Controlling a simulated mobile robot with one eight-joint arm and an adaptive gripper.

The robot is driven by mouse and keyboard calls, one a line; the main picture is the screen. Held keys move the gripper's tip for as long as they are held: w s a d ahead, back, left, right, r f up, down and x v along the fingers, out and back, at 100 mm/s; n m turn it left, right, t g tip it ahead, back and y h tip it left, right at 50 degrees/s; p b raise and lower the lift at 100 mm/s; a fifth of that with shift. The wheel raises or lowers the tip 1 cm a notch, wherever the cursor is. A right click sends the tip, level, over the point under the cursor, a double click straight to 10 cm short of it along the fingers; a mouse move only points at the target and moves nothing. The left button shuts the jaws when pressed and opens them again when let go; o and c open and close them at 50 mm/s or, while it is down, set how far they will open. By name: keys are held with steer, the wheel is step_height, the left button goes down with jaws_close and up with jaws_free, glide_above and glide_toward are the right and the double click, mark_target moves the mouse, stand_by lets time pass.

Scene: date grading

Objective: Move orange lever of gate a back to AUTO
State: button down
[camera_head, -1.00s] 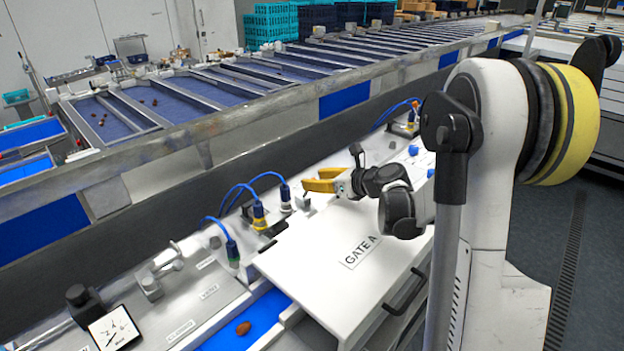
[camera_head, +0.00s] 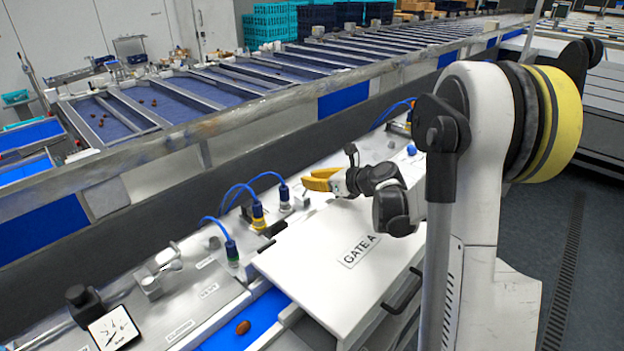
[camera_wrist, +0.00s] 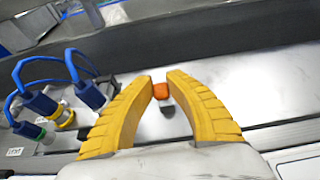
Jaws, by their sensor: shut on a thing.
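The orange lever (camera_wrist: 161,91) shows in the wrist view between the tips of my gripper (camera_wrist: 160,78), with a small dark part just below it. The yellow fingers are closed in on the lever's orange end from both sides. In the head view my gripper (camera_head: 318,180) is at the back edge of the white cover labelled GATE A (camera_head: 345,245). The lever is hidden by the fingers there, and I cannot read any AUTO mark or tell the lever's exact angle.
Blue cables with plugs (camera_head: 257,215) stand just left of my gripper; they also show in the wrist view (camera_wrist: 60,105). A gauge (camera_head: 114,329) and a small clamp (camera_head: 160,270) sit at the lower left. A date (camera_head: 243,328) lies on the blue belt. A long rail runs behind.

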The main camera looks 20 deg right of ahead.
steer(key=shift+w+a+r, duration=0.1)
steer(key=shift+w+a+r+g+h+p, duration=0.2)
steer(key=shift+w+g+p, duration=0.25)
steer(key=shift+g, duration=0.1)
steer(key=shift+w+a+r+g+h+p, duration=0.2)
steer(key=shift+w+g+p, duration=0.2)
steer(key=shift+g, duration=0.15)
steer(key=shift+w+a+g+h+p, duration=0.25)
steer(key=shift+w+g, duration=0.3)
steer(key=shift+g, duration=0.05)
steer(key=shift+w+a+g+h+p, duration=0.2)
steer(key=shift+w+g+h, duration=0.05)
steer(key=shift+w+g, duration=0.3)
steer(key=shift+w+a+f+g+h, duration=0.35)
steer(key=shift+w+g, duration=0.4)
steer(key=shift+g, duration=0.25)
steer(key=shift+w+a+f+g+h, duration=0.25)
steer(key=shift+w+g+h, duration=0.2)
steer(key=shift+w+g, duration=0.45)
steer(key=shift+w+a+f+g+h, duration=0.35)
steer(key=shift+w+g, duration=0.25)
steer(key=shift+g, duration=0.55)
steer(key=shift+d, duration=0.1)
steer(key=c, duration=1.3)
jaws_free()
steer(key=shift+w, duration=0.1)
